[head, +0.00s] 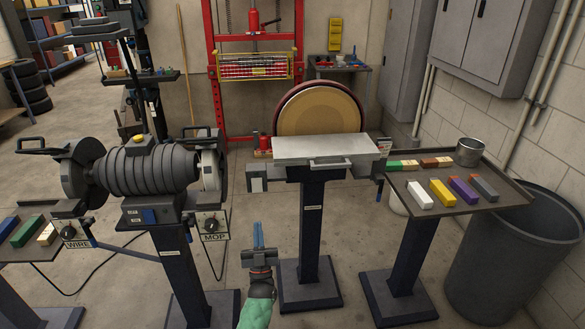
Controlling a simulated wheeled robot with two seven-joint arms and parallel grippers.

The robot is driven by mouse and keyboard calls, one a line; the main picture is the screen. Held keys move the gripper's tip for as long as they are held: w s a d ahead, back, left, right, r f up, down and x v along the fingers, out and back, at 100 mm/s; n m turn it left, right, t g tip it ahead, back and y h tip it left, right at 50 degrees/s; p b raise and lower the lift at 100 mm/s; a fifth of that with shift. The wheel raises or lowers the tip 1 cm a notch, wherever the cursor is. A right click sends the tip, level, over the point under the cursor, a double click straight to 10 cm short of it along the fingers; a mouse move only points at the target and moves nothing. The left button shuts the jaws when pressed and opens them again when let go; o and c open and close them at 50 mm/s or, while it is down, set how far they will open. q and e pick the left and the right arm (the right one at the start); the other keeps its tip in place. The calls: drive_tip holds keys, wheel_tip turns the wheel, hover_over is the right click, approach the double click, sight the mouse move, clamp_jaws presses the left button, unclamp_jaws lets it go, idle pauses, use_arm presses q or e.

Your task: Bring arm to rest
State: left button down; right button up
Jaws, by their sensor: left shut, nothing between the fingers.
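My left gripper (258,237) shows at the bottom middle of the head view, at the end of a green arm link that comes up from the bottom edge. Its blue fingers point upward in the picture and are closed together with nothing between them. It appears in open space in front of the disc sander's stand (312,230), apart from the machines as far as I can tell. The rest of the left arm is cut off by the frame's lower edge. My right gripper is not in the picture.
A bench grinder (150,168) on a pedestal stands left. A disc sander (320,112) with a flat table (325,149) stands ahead. A tray stand (470,209) with coloured blocks and a large grey bin (500,262) stand right. A red press (253,66) is behind.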

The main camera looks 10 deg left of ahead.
use_arm(q)
drive_tip(key=w+d+f+m+g+h, duration=0.45)
drive_tip(key=w+f+g+h, duration=0.3)
drive_tip(key=g+h, duration=0.2)
drive_tip(key=s+d+f+g, duration=0.1)
drive_tip(key=s+g, duration=0.4)
drive_tip(key=s, duration=1.1)
drive_tip(key=s+d+f+g+p, duration=0.1)
drive_tip(key=s+f+g, duration=0.2)
drive_tip(key=s, duration=1.4)
drive_tip(key=s+d+f+m+g, duration=0.1)
drive_tip(key=s+g, duration=0.6)
drive_tip(key=s, duration=1)
drive_tip(key=shift+s+x, duration=0.2)
drive_tip(key=shift+x, duration=0.7)
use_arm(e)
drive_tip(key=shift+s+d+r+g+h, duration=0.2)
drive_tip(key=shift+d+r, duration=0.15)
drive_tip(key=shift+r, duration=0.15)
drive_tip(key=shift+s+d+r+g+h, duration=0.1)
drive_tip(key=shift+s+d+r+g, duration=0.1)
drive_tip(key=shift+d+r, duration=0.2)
use_arm(q)
drive_tip(key=shift+g, duration=0.25)
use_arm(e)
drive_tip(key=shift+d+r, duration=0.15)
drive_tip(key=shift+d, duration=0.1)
